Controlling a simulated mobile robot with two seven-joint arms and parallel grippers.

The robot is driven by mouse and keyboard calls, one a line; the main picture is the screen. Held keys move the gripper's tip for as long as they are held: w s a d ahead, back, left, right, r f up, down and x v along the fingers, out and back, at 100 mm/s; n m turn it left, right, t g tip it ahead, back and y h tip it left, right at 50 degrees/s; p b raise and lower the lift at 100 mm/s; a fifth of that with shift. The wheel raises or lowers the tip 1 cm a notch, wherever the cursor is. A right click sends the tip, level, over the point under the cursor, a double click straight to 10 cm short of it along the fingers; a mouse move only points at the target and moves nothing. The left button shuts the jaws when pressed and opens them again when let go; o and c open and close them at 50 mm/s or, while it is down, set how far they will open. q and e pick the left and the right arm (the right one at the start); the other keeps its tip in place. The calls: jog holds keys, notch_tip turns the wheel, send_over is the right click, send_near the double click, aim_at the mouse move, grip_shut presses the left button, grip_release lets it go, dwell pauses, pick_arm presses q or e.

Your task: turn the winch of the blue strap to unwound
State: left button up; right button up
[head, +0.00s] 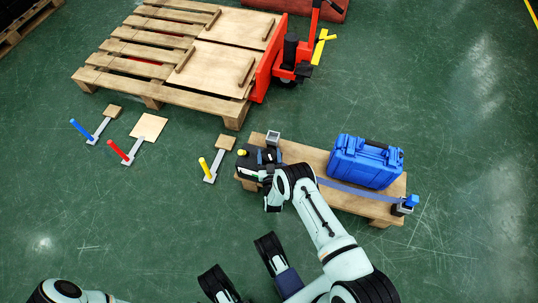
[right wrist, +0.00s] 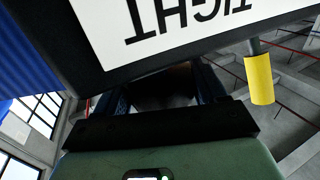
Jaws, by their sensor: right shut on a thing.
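The blue strap (head: 350,192) runs along the front of a blue case (head: 365,162) to a blue-topped fitting (head: 408,203) at the board's right end. My right gripper is shut on a dark part of the winch. In the right wrist view its fingers (right wrist: 165,95) reach behind a black box with an upside-down "TIGHT" label (right wrist: 170,25). A yellow grip (right wrist: 259,80) hangs beside it. My left gripper (head: 244,268) is open and empty low in the head view.
The case stands on a low wooden board (head: 305,153), with a small square grey post (head: 272,138) at its left. Levers with blue, red and yellow (head: 205,166) handles stand left on the floor. A pallet (head: 150,65) and red pallet truck (head: 290,50) are behind.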

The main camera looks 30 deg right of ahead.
jog(key=n+t+y+p, duration=0.1)
jog(key=n+y, duration=0.1)
jog(key=y, duration=0.1)
jog(key=shift+n+t+y, duration=0.3)
jog(key=shift+y, duration=0.1)
jog(key=n+y, duration=0.1)
jog(key=y, duration=0.1)
jog(key=shift+n+t+y, duration=0.3)
jog(key=shift+n+y, duration=0.1)
jog(key=n+y, duration=0.2)
jog(key=y, duration=0.2)
jog(key=n+g+y+b, duration=0.1)
jog(key=n+y, duration=0.2)
jog(key=y, duration=0.1)
jog(key=n+g+y, duration=0.1)
jog(key=n+y, duration=0.1)
jog(key=shift+y, duration=0.3)
pick_arm(q)
jog(key=shift+s, duration=0.1)
pick_arm(e)
jog(key=shift+a+n+g+y, duration=0.1)
jog(key=shift+n+g+y, duration=0.9)
jog(key=shift+y, duration=0.3)
jog(key=shift+a+r+n+g+y, duration=0.1)
jog(key=shift+n+g+y, duration=0.8)
jog(key=shift+g+y, duration=0.1)
jog(key=o, duration=1)
jog(key=shift+c, duration=0.2)
